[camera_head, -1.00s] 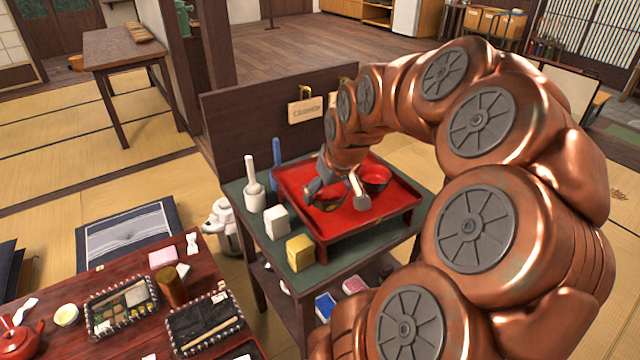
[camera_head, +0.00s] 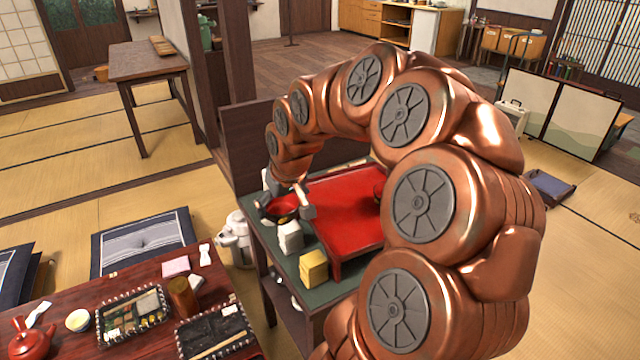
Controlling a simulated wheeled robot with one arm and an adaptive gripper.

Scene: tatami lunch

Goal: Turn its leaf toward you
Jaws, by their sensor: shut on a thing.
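My gripper (camera_head: 288,200) is shut on a red bowl (camera_head: 283,208), dark on its outside, at the left of the red tray. A small gold patch shows low on the bowl; I cannot tell whether it is a leaf. The bowl is beyond the tray's left edge, over the green-topped stand; I cannot tell whether it touches the stand. The red tray (camera_head: 343,215) is on the stand (camera_head: 300,262). A second red bowl (camera_head: 378,190) is at the tray's right, partly hidden by my arm.
A white block (camera_head: 290,238) and a yellow block (camera_head: 313,267) sit at the stand's near left, close to the held bowl. A dark panel (camera_head: 250,138) rises behind. A white pot (camera_head: 236,240) stands left. A low table (camera_head: 150,330) with dishes is at lower left.

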